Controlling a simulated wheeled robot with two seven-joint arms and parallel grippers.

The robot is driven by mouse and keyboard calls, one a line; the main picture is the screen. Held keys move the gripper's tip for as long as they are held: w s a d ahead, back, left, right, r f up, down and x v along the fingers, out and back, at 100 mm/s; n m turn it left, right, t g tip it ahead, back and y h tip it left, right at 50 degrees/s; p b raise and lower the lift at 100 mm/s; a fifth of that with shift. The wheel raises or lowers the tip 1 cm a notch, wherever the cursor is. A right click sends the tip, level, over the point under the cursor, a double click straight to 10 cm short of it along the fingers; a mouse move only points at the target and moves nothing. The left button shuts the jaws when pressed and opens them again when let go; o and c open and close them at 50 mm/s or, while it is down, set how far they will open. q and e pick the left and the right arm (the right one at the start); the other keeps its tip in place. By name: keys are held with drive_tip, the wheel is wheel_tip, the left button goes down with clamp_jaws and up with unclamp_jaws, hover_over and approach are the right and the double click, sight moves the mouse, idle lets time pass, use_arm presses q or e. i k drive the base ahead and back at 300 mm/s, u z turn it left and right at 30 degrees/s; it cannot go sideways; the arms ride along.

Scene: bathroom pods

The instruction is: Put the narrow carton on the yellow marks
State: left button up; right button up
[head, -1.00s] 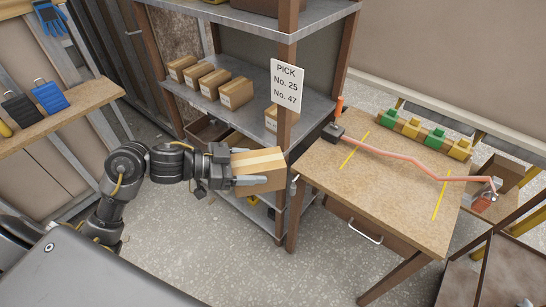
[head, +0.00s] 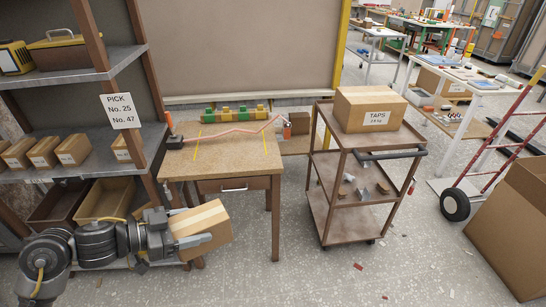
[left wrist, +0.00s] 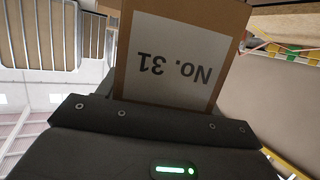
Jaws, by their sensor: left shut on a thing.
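My left gripper (head: 178,243) is shut on a brown carton (head: 203,226) with a paler tape strip, held tilted in front of the table's left front leg. In the left wrist view the carton (left wrist: 180,52) fills the jaws and its white label reads "No. 31" upside down. Two yellow marks, left (head: 197,141) and right (head: 265,146), are thin lines on the wooden table top (head: 225,158). No carton stands between them. A red cord (head: 235,131) crosses the table behind and over their far ends. My right gripper is not in view.
A shelf rack (head: 75,172) with several small cartons and a sign (head: 119,110) reading "PICK No. 25 No. 47" stands left of the table. A trolley (head: 345,200) bearing a TAPS box (head: 369,109) stands to the right. Open floor lies in front.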

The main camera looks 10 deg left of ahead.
sight(231, 139)
drive_tip(key=z, duration=0.95)
drive_tip(key=i, duration=2.1)
drive_tip(key=u, duration=1.15)
drive_tip(key=i, duration=0.5)
drive_tip(key=u, duration=0.35)
